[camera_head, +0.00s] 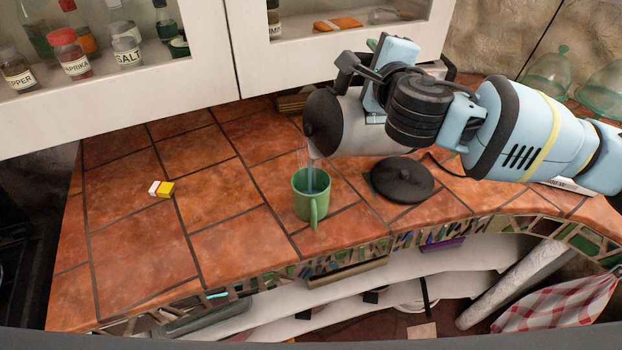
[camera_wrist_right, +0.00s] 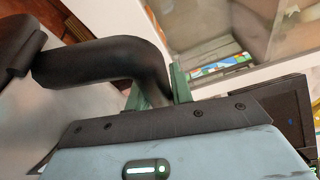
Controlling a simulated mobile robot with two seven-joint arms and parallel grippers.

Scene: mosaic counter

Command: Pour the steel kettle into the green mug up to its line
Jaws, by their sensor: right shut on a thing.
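The green mug (camera_head: 311,203) stands upright on the tiled counter, its handle toward the front edge. The steel kettle (camera_head: 350,122) is tilted in the air above and to the right of the mug. A thin bluish stream (camera_head: 309,172) runs from the kettle's lower left end down into the mug. The liquid level and the line in the mug cannot be made out. My right gripper (camera_head: 378,75) is shut on the kettle's black handle. In the right wrist view its fingers (camera_wrist_right: 160,90) close around the dark handle (camera_wrist_right: 105,68). My left gripper is not in view.
A round black lid-like disc (camera_head: 402,180) lies on the counter right of the mug. A small yellow, red and white block (camera_head: 162,189) lies to the left. Open cabinets with spice jars (camera_head: 70,55) stand behind. The left counter is mostly clear.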

